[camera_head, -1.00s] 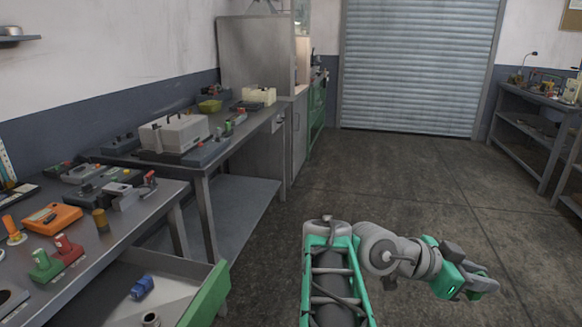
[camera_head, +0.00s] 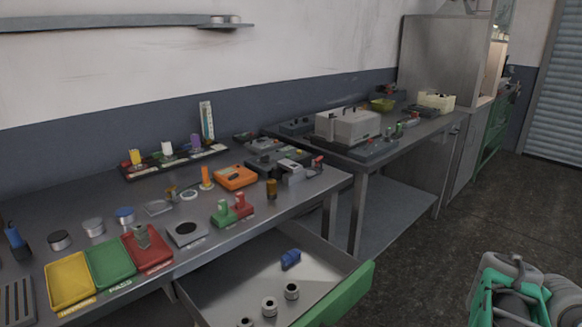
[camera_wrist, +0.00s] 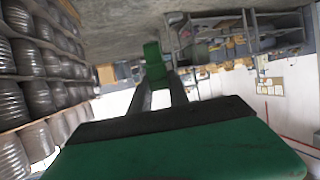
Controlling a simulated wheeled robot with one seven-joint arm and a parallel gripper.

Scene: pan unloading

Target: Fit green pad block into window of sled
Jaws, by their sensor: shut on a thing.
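In the wrist view my gripper (camera_wrist: 160,84) is shut on a small green block (camera_wrist: 153,60) at its fingertips, which I take to be the green pad block. The block is held in the air, clear of any surface. The head view shows only part of my arm at the lower right; the gripper and held block are outside it. I cannot pick out the sled or its window with certainty. Candidates on the near bench are an orange block (camera_head: 235,177) with a dark recess and a grey piece with a light metal top (camera_head: 291,171).
The near bench (camera_head: 120,195) also carries a green handled piece (camera_head: 224,214), a red one (camera_head: 243,206), and yellow (camera_head: 70,277), green (camera_head: 110,262) and red (camera_head: 147,248) trays. An open drawer (camera_head: 228,283) juts out below, holding a blue part (camera_head: 290,259).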

